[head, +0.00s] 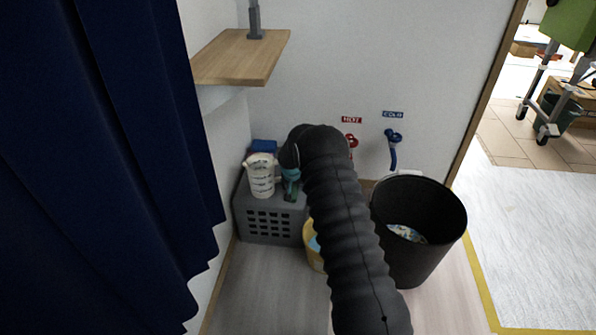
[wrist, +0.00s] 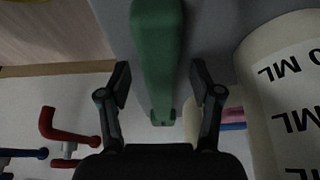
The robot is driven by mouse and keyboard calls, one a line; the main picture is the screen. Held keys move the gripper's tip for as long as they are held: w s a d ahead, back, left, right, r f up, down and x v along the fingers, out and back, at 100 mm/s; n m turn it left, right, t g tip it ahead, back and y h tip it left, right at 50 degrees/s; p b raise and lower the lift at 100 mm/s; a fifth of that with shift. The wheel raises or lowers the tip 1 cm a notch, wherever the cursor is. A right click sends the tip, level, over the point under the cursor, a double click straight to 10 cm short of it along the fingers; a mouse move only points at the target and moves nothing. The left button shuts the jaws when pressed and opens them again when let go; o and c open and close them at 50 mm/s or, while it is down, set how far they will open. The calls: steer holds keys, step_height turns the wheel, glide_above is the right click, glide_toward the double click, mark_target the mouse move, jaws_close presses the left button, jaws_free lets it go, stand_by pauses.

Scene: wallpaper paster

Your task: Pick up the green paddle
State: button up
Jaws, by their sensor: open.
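The green paddle (wrist: 157,50) runs lengthwise down the middle of the wrist view, between the two fingers of my gripper (wrist: 159,78). The fingers are open, with a gap on each side of the paddle. In the head view a teal-green piece (head: 291,186), likely the paddle, shows on the grey crate beside the measuring cup. My black arm covers part of it there and hides most of my gripper.
The white measuring cup (head: 260,175) stands close by on the grey crate (head: 268,226); it also shows in the wrist view (wrist: 278,90). A yellow bucket (head: 313,250) and black bin (head: 420,225) stand to the right. Red tap (head: 352,140) and blue tap (head: 393,145) project from the wall. A wooden shelf (head: 238,58) overhangs.

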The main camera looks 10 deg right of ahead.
jaws_close()
stand_by(0.3)
steer(key=shift+r+p, duration=0.2)
steer(key=shift+p, duration=0.15)
steer(key=shift+r+p, duration=0.15)
steer(key=shift+p, duration=0.15)
step_height(320, 180, up, 11)
steer(key=s+d, duration=0.5)
steer(key=s, duration=0.3)
steer(key=s+d+b, duration=0.1)
steer(key=s+d, duration=0.5)
steer(key=s, duration=0.2)
steer(key=shift+s+r, duration=0.15)
steer(key=shift+s, duration=0.25)
steer(key=shift+a, duration=0.1)
